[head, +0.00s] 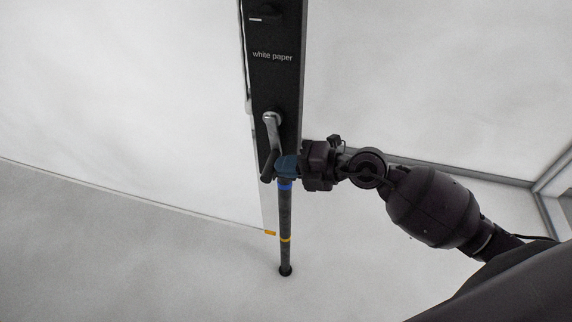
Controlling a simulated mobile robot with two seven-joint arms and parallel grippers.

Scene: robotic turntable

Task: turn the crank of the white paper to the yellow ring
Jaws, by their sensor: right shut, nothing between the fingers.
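The black post (275,85) carries the printed label "white paper". Its crank (272,130) has a silver arm hanging downward and a dark handle (267,165) at the lower end. The white paper (130,110) hangs at the left, with an orange tab (269,233) at its lower corner. Below the crank, a thin dark pole has a blue ring (285,186) and, lower down, the yellow ring (286,239). My right gripper (284,167) is shut and empty, just right of the handle; whether they touch is unclear. My left gripper is out of view.
A black knob or slot (265,15) is higher on the post. The pole ends in a dark foot (285,271) on the pale floor. A grey frame rail (450,171) runs behind my right arm. The floor at lower left is clear.

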